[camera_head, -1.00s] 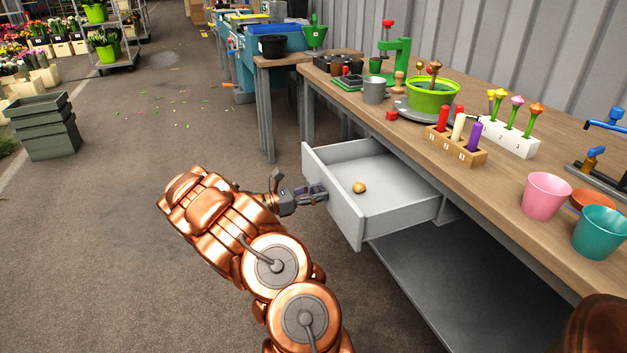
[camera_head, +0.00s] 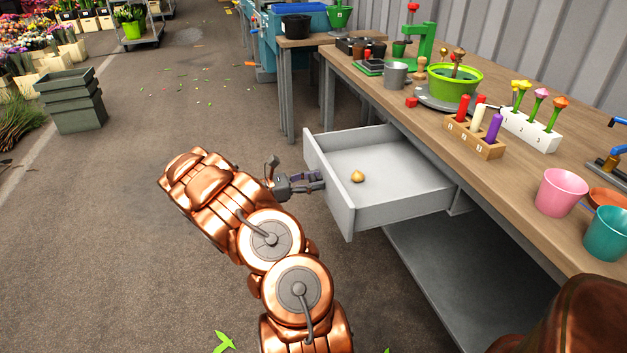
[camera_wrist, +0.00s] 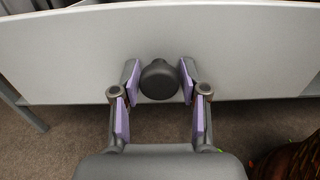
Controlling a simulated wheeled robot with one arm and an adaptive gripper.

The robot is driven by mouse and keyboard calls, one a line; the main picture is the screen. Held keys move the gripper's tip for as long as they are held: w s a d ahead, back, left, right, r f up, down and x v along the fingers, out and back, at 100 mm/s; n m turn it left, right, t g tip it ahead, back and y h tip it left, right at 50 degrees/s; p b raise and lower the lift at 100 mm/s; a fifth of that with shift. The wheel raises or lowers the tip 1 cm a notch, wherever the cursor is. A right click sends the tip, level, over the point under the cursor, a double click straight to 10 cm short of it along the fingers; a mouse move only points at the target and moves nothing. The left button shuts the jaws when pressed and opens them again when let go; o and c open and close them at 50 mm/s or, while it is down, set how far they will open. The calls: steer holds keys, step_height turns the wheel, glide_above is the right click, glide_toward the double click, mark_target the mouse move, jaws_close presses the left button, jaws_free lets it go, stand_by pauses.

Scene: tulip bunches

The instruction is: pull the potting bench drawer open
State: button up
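The potting bench (camera_head: 480,160) has a light grey drawer (camera_head: 400,205) that stands well out from under its top. A small tan bulb (camera_head: 358,176) lies inside it. My gripper (camera_head: 318,180) is at the outer side of the drawer front (camera_head: 333,190). The drawer front (camera_wrist: 70,55) fills the upper part of that view. In the head view the knob is hidden by the fingers.
The bench top carries a green bowl (camera_head: 454,82), a marker block (camera_head: 473,138), a white flower holder (camera_head: 530,130), and pink (camera_head: 560,192) and teal (camera_head: 606,234) pots. A grey lower shelf (camera_head: 450,270) lies beneath. Stacked crates (camera_head: 75,105) stand left; the floor between is mostly clear.

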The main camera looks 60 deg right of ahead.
steer(key=shift+o, duration=1.3)
steer(key=v, duration=1.2)
steer(key=shift+r, duration=0.1)
